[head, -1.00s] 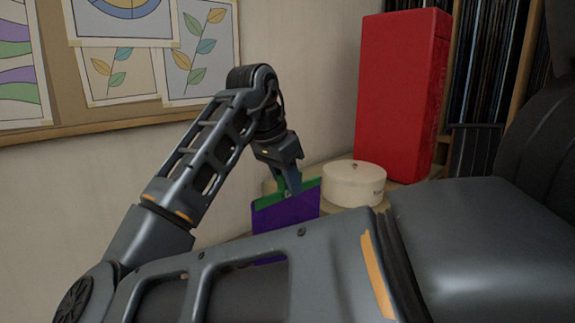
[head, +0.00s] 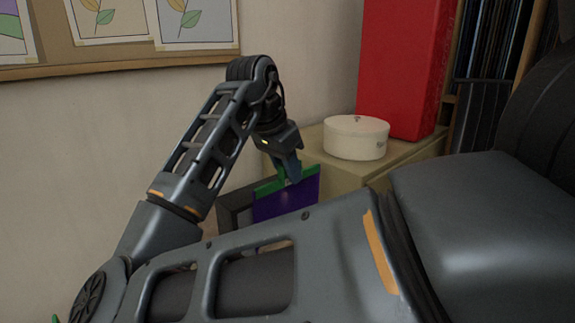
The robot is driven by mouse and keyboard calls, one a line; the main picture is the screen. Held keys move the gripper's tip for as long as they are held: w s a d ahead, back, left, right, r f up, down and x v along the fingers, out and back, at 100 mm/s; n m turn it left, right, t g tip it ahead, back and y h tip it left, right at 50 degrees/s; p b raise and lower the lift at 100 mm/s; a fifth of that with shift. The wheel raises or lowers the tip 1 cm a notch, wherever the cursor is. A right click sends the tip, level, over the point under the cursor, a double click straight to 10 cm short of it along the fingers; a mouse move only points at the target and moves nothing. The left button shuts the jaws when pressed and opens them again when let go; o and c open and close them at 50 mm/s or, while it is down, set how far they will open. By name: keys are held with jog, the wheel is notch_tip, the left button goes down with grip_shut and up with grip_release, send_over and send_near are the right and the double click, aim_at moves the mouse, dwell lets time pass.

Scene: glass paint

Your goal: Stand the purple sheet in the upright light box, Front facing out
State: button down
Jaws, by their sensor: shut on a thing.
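My gripper (head: 292,174) is shut on the green top edge of the purple sheet (head: 286,203) and holds it upright. The sheet's lower part is hidden behind my arm. Behind and to the left of the sheet, a dark grey frame (head: 233,207) with a lighter inner area shows; it may be the upright light box, but most of it is hidden. I cannot tell whether the sheet touches this frame, or which face of the sheet is its Front.
A beige cabinet (head: 350,177) stands right of the sheet. On it are a round cream box (head: 356,138) and a tall red box (head: 404,68). Dark sheets fill a rack (head: 488,75) at the right. A pinboard with drawings (head: 120,62) hangs on the left wall.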

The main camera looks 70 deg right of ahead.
jog(key=shift+f, duration=0.25)
jog(key=shift+w+d+f, duration=0.2)
jog(key=shift+w+f, duration=0.1)
jog(key=shift+w, duration=0.1)
dwell(0.8)
jog(key=shift+c, duration=1.1)
grip_release()
jog(key=shift+r, duration=0.1)
notch_tip(320, 180, up, 7)
jog(key=p, duration=0.6)
jog(key=shift+s, duration=0.1)
